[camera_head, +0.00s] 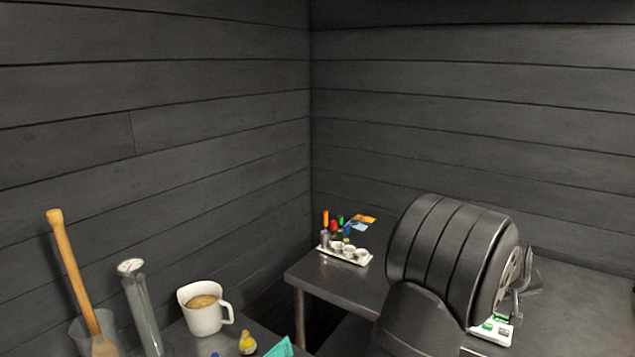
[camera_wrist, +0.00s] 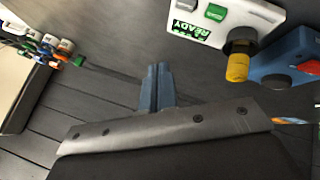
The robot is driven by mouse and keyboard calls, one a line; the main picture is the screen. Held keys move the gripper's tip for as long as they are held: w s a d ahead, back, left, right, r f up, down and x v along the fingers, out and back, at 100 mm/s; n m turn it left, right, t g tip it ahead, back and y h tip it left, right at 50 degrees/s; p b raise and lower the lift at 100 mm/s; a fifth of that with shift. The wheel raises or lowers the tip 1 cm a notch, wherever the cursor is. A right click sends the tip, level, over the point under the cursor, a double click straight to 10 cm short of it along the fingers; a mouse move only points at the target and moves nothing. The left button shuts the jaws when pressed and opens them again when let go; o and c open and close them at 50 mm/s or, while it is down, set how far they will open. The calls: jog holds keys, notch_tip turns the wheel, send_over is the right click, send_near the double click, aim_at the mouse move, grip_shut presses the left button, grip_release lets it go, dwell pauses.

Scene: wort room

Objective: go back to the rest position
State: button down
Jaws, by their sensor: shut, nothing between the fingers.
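My gripper (camera_wrist: 157,88) shows in the wrist view with its two blue-grey fingers together and nothing between them. It is over the dark table, below and left of a white box (camera_wrist: 232,16) with a green READY label. In the head view my dark arm covers much of the right-hand table, and I cannot make out the fingertips there. The white box (camera_head: 494,330) shows partly behind the arm.
A white tray (camera_head: 344,256) of small cups and coloured items stands at the right-hand table's left end. A mug (camera_head: 204,318), a glass cylinder (camera_head: 141,307) and a wooden paddle (camera_head: 75,275) stand lower left.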

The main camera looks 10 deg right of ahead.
jog(key=s+a+r+m+g+y, duration=0.2)
jog(key=a+r+m, duration=0.3)
jog(key=a+r, duration=0.65)
jog(key=s+a+r+n+t, duration=0.1)
jog(key=s+a+r, duration=0.1)
jog(key=a, duration=1)
jog(key=shift+r+y, duration=0.15)
jog(key=shift+y, duration=0.15)
dwell(0.4)
jog(key=c, duration=2.1)
grip_release()
